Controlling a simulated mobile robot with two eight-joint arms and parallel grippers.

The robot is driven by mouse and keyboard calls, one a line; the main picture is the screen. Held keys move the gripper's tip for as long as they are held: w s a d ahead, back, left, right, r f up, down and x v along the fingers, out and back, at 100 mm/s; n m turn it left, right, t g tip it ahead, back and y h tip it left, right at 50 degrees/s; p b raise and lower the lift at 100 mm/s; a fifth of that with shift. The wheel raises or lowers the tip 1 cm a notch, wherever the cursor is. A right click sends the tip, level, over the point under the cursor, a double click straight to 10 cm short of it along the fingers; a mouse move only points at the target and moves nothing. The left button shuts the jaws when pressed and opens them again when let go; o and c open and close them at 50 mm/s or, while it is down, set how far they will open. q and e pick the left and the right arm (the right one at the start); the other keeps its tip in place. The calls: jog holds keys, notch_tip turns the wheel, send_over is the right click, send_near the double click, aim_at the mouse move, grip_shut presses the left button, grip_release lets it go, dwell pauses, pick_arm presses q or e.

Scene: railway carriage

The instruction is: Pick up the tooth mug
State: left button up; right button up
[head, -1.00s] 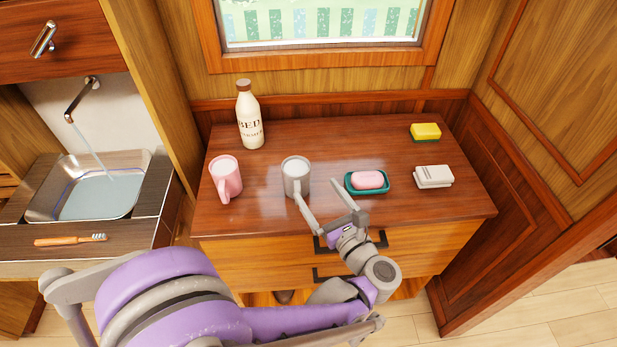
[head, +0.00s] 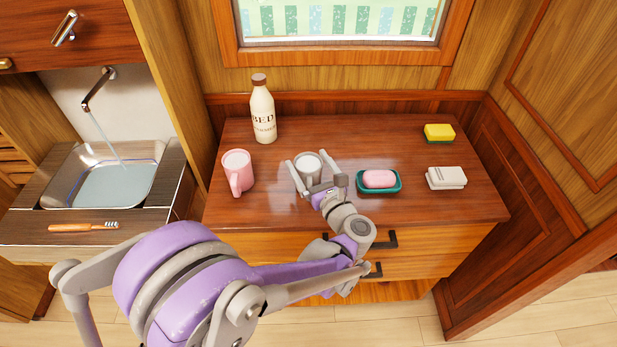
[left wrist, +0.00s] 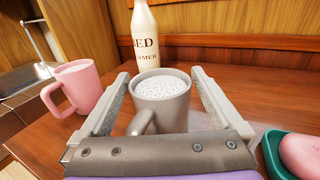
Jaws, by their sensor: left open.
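The grey tooth mug (head: 307,173) stands upright on the wooden dresser top, with pale speckled contents up near its rim. My left gripper (head: 306,158) is open, with one finger on each side of the mug. In the left wrist view the mug (left wrist: 165,112) sits between the two spread fingers (left wrist: 160,75), its handle towards the gripper's palm. A small gap shows beside the mug on each side, and it rests on the dresser. My right gripper is not in view.
A pink mug (head: 238,174) stands left of the grey one, with a cream bottle (head: 263,115) behind. A pink soap in a green dish (head: 399,187) lies close on the right. A white block (head: 446,178) and a yellow sponge (head: 438,132) are farther right.

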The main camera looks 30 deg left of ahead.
pick_arm(q)
grip_shut()
dwell(0.3)
